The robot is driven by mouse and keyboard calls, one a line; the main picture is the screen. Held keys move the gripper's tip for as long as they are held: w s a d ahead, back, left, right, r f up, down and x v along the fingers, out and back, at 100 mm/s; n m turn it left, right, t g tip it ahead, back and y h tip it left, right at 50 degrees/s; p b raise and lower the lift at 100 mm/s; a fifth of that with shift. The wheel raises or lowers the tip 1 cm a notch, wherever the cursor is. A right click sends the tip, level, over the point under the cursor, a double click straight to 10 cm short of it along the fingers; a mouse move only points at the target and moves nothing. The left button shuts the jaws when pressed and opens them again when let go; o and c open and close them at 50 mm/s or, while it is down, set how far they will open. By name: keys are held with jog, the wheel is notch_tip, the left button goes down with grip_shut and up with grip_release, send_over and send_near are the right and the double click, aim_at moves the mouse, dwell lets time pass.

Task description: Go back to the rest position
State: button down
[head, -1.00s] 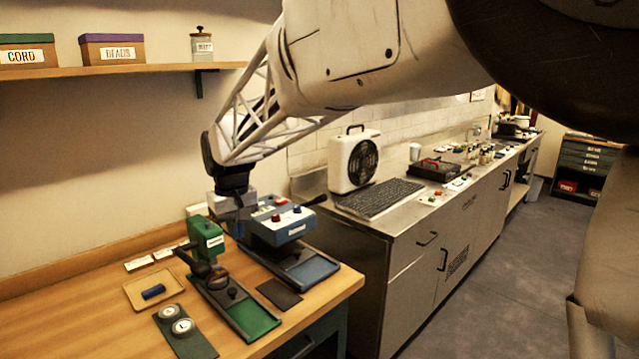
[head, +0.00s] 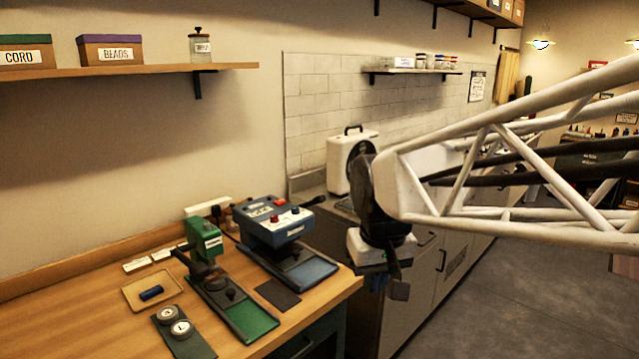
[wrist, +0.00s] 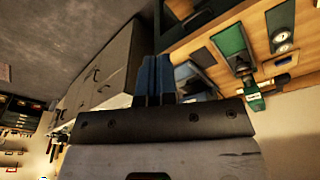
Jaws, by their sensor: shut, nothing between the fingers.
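My gripper (head: 398,288) hangs just off the right front corner of the wooden table (head: 90,315) in the head view, in front of the metal counter. It is shut and empty. In the wrist view its two blue fingers (wrist: 154,78) are together with nothing between them. The table's tools stand to its left: a blue press (head: 275,225) and a green hand press (head: 207,240).
A wooden tray (head: 128,295) with a small blue roll and a dark board (head: 205,345) with two round labelled dies lie on the table. The metal counter (head: 435,240) carries a white fan unit (head: 340,165). Open floor (head: 500,310) lies to the right.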

jog(key=s+d+f+m, duration=0.1)
jog(key=s+d+f, duration=0.2)
jog(key=s, duration=0.4)
jog(key=s+d+f+m, duration=0.2)
jog(key=s+d+f, duration=0.1)
jog(key=s+d, duration=0.3)
jog(key=shift+s+d+t, duration=0.15)
jog(key=shift+s+t, duration=0.25)
jog(key=shift+s, duration=0.45)
